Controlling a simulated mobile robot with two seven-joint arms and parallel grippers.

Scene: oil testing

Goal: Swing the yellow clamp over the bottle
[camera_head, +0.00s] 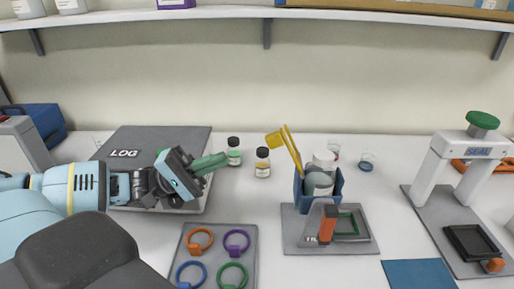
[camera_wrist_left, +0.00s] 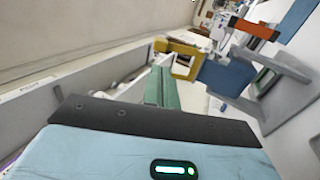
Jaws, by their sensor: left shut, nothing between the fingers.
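The yellow clamp (camera_head: 291,150) stands raised and tilted at the left side of a blue holder (camera_head: 337,188) in the head view. It also shows in the left wrist view (camera_wrist_left: 183,62), ahead of my fingers. A grey bottle with a white cap (camera_head: 320,182) sits upright in the blue holder, and the clamp is not over it. My left gripper (camera_head: 224,158) has green fingers shut and empty, left of the clamp and apart from it. Its fingers also show in the left wrist view (camera_wrist_left: 160,88). My right gripper is not in view.
An orange lever (camera_head: 328,224) stands in front of the holder. A mat with coloured rings (camera_head: 248,238) lies front left. A sealing press (camera_head: 436,165) stands right.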

